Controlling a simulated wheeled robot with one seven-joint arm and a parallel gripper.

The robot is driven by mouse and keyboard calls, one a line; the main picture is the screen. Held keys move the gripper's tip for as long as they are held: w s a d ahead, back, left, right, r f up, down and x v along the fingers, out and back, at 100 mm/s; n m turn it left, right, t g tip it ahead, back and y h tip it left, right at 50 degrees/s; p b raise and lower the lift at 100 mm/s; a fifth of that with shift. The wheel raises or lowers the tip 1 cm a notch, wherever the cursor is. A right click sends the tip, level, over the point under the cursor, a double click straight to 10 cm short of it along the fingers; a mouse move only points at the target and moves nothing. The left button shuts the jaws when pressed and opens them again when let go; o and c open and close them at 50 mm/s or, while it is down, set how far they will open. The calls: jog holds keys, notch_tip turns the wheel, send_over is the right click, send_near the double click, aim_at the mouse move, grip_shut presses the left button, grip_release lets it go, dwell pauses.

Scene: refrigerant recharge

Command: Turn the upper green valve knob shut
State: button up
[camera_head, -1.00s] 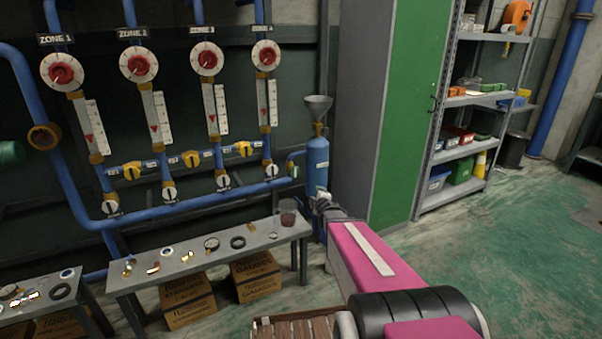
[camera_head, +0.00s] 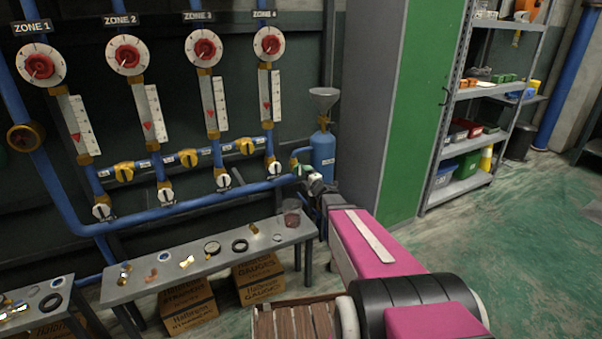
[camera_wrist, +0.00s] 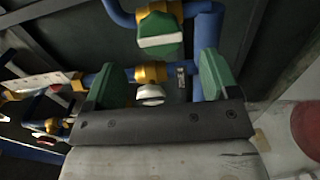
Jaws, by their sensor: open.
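The green valve knob (camera_wrist: 160,30) shows in the wrist view as a faceted green knob with a white bar across its face, on a brass fitting at a blue pipe. My gripper (camera_wrist: 160,62) is open, with its two green-padded fingers well apart and nothing held. The knob lies just beyond the fingertips, near the middle of the gap; no contact is visible. A smaller white knob (camera_wrist: 150,93) shows between the fingers, farther back. In the head view my gripper (camera_head: 314,186) is at the right end of the lower blue pipe and partly hides the valve there.
A blue cylinder (camera_head: 322,157) with a funnel stands just behind my gripper. A grey bench (camera_head: 190,273) with small parts is below left. Several red dial gauges (camera_head: 204,48) line the wall.

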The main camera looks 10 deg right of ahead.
aim_at(299, 170)
jog(key=x, duration=0.5)
jog(key=c, duration=0.9)
jog(key=shift+s+m, duration=0.1)
jog(key=shift+m, duration=2.2)
jog(key=m, duration=0.4)
jog(key=shift+f, duration=0.1)
jog(key=m, duration=0.4)
jog(key=shift+m, duration=0.6)
